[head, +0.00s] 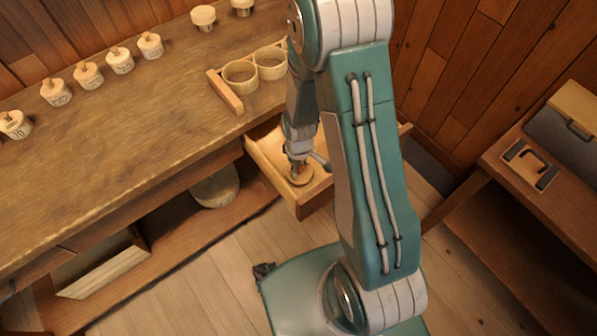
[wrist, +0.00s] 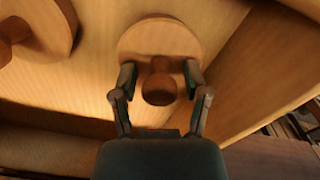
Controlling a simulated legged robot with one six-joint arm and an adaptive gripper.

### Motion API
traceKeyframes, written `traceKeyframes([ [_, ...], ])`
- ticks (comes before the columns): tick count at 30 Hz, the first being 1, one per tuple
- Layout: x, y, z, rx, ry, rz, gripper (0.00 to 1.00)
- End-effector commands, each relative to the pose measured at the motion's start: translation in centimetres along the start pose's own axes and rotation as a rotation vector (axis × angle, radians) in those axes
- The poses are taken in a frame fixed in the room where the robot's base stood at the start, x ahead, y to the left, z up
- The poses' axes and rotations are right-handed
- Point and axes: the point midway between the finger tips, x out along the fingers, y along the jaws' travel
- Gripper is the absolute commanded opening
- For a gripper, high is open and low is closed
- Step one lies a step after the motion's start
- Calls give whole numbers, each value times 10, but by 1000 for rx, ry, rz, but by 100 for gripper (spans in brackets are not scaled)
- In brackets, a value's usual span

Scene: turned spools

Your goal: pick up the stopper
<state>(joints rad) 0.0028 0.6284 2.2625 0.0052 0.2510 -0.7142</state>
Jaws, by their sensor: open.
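A wooden stopper (wrist: 157,36), a round disc with a turned knob, lies in the open drawer (head: 273,177). In the head view the stopper (head: 302,179) shows just below my gripper (head: 299,166). In the wrist view my gripper (wrist: 160,79) is open, with one finger on each side of the knob. The fingers are close to the knob, and I cannot tell if either touches it. The far part of the drawer is hidden behind my arm in the head view.
A second knobbed wooden piece (wrist: 38,30) lies to the left in the wrist view. The drawer's wall (wrist: 230,98) runs close on the right. On the bench (head: 130,130) stand several labelled pots and two round cups (head: 240,75) in a holder.

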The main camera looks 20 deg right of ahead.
Motion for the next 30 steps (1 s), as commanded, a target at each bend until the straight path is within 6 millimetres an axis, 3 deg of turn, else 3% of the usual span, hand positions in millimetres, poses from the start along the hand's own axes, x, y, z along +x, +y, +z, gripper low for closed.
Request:
traceKeyframes([
  [5,0,0,-1,-1,0,2,60],
  [6,0,0,-1,-1,0,2,55],
  [9,0,-1,-1,-1,0,2,11],
  [10,0,-1,-1,-1,0,2,0],
  [23,-2,-1,-1,-1,-1,1,0],
  [30,-28,0,-1,-1,3,4,0],
])
